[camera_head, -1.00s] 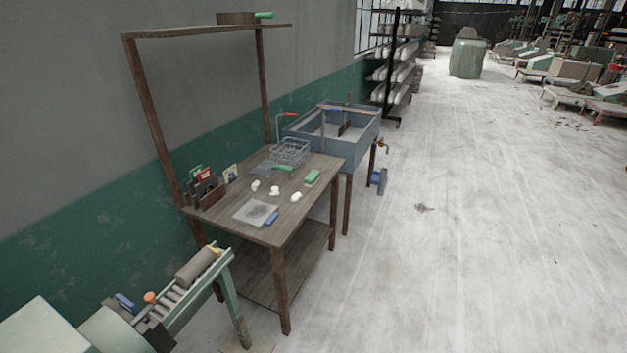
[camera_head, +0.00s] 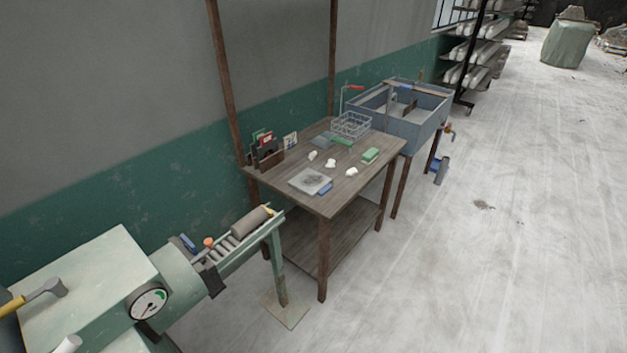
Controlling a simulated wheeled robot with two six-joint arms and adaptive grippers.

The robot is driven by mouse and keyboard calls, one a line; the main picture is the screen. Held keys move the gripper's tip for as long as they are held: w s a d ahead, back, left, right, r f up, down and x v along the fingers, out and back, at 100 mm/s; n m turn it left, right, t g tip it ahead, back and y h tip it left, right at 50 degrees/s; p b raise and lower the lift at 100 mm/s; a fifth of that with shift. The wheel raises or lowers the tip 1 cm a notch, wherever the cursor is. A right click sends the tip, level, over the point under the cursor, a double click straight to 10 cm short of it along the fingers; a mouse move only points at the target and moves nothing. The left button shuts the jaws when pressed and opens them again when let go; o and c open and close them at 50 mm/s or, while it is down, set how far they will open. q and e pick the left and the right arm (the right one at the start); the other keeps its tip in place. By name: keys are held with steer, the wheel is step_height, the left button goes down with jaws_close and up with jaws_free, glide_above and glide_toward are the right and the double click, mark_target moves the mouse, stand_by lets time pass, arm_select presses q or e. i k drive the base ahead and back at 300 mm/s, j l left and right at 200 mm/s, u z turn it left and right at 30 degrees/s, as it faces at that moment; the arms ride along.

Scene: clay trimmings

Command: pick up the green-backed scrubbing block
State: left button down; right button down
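The green-backed scrubbing block (camera_head: 370,155) lies on the wooden table (camera_head: 337,192), near its right edge, with its green side up. White clay trimmings (camera_head: 330,162) lie in several small lumps to its left and front. A grey slab (camera_head: 310,181) and a blue block (camera_head: 325,188) lie at the table's front. Neither of my grippers is in view.
A wire basket (camera_head: 351,125) stands at the table's back, beside a blue-grey sink (camera_head: 420,125). A green machine (camera_head: 90,275) with a gauge and a roller conveyor (camera_head: 240,236) fills the lower left. Open concrete floor (camera_head: 500,250) lies to the right.

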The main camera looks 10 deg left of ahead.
mark_target(371, 154)
steer(key=i+l+u, duration=0.1)
steer(key=u, duration=0.35)
steer(key=i+l+u, duration=0.15)
steer(key=u, duration=0.25)
steer(key=i+l+u, duration=0.2)
steer(key=i+l, duration=0.2)
steer(key=l, duration=0.25)
steer(key=i+l+u, duration=0.1)
steer(key=l, duration=0.25)
steer(key=i+l, duration=0.25)
steer(key=i+l+u, duration=0.15)
steer(key=l, duration=0.3)
steer(key=i+l+u, duration=0.1)
steer(key=l, duration=0.25)
steer(key=i+l+u, duration=0.1)
steer(key=i+l, duration=0.15)
steer(key=l, duration=0.15)
